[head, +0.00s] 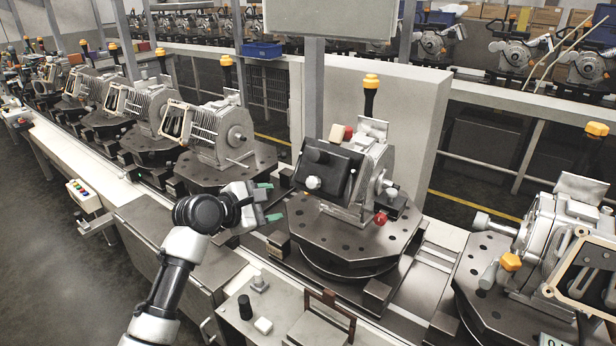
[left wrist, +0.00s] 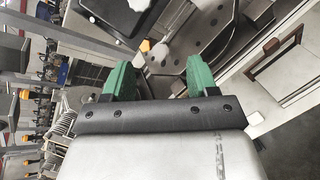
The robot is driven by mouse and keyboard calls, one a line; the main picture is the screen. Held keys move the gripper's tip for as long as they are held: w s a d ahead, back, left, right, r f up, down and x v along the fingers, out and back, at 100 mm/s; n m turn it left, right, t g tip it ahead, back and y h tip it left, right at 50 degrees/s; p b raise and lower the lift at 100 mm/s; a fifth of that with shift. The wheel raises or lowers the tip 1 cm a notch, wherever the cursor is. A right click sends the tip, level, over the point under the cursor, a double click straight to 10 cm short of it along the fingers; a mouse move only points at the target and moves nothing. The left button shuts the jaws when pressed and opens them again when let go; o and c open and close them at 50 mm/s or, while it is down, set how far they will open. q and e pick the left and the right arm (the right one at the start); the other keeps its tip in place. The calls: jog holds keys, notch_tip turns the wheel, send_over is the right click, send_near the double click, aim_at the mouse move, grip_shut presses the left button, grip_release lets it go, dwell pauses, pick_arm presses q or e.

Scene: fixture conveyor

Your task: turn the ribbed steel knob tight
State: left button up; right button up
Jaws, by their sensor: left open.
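A pale steel-coloured knob (head: 313,183) sits on the front of the black cover (head: 330,172) of the middle machine; its ribs are too small to make out. My left gripper (head: 268,202) is left of the cover, apart from it, with green fingers spread and nothing between them. In the left wrist view the open fingers (left wrist: 158,62) point toward the fixture plate (left wrist: 186,60). A pale knob (left wrist: 138,4) shows at the top edge on the black cover, and another small light knob-like part (left wrist: 145,45) shows below it. My right gripper is out of view.
The machine stands on a dark round-holed turntable (head: 345,238), with a red knob (head: 380,218) low on its right. A yellow-topped handle (head: 370,95) rises behind. A control ledge (head: 285,300) with buttons and a brown-handled lid (head: 325,318) lies in front. Neighbouring machines stand both sides.

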pick_arm(q)
jog(key=h, duration=0.1)
send_near(311, 183)
jog(key=s+a, duration=0.1)
jog(key=x, duration=0.2)
jog(key=p+x, duration=0.1)
jog(key=x, duration=0.2)
jog(key=p+x, duration=0.1)
jog(key=x, duration=0.2)
jog(key=shift+w+d+r, duration=0.15)
jog(key=shift+d+r, duration=0.05)
jog(key=shift+r, duration=0.15)
jog(key=shift+x, duration=1)
jog(key=shift+f, duration=0.1)
jog(key=c, duration=0.9)
